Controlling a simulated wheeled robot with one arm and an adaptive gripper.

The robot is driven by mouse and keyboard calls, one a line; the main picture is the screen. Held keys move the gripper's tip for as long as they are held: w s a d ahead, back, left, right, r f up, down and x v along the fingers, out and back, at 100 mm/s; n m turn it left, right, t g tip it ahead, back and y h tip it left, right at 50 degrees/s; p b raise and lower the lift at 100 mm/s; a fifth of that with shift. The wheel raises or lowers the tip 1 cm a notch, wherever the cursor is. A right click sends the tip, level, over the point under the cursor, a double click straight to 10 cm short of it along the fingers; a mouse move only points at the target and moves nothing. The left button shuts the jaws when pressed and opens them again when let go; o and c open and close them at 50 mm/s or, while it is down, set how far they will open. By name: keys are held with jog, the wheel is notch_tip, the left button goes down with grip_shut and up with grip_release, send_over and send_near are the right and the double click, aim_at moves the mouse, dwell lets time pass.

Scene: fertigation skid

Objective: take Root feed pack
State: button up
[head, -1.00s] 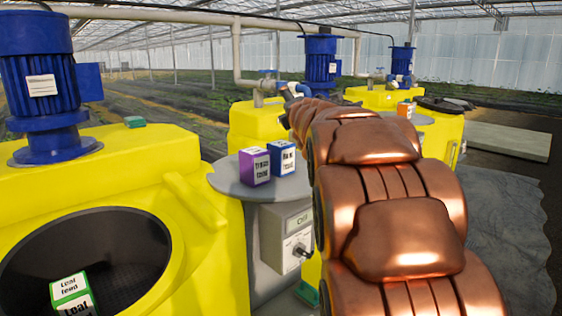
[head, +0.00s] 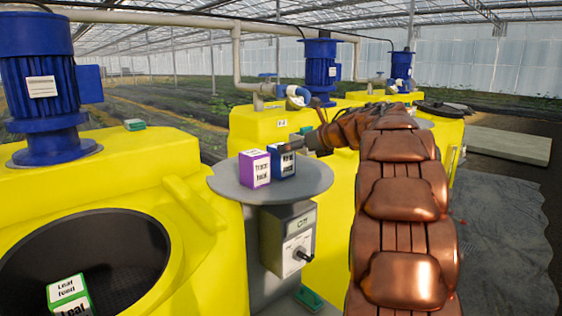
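A blue-edged pack (head: 283,166) stands upright on the round grey table, right beside a purple-edged Trace feed pack (head: 254,168). The blue pack's white label is partly covered and too blurred to read surely; it may be the Root feed pack. My gripper (head: 303,145) reaches in from the right with its dark tip at the blue pack's upper right side. I cannot tell whether it touches the pack or how far its fingers are apart. My copper arm fills the right of the head view.
The round grey table (head: 222,181) stands above a control box (head: 290,240) with a knob. A Leaf feed pack (head: 70,297) lies in the open tank (head: 120,240) at left. Yellow tanks with blue motors (head: 320,70) stand behind.

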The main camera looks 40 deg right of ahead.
jog(key=shift+p+x, duration=1.45)
jog(key=shift+x, duration=1.85)
jog(key=shift+r, duration=0.1)
jog(key=c, duration=1.6)
jog(key=shift+o, duration=0.2)
jog(key=shift+r, duration=0.1)
jog(key=shift+r+b, duration=0.4)
jog(key=shift+r, duration=4.5)
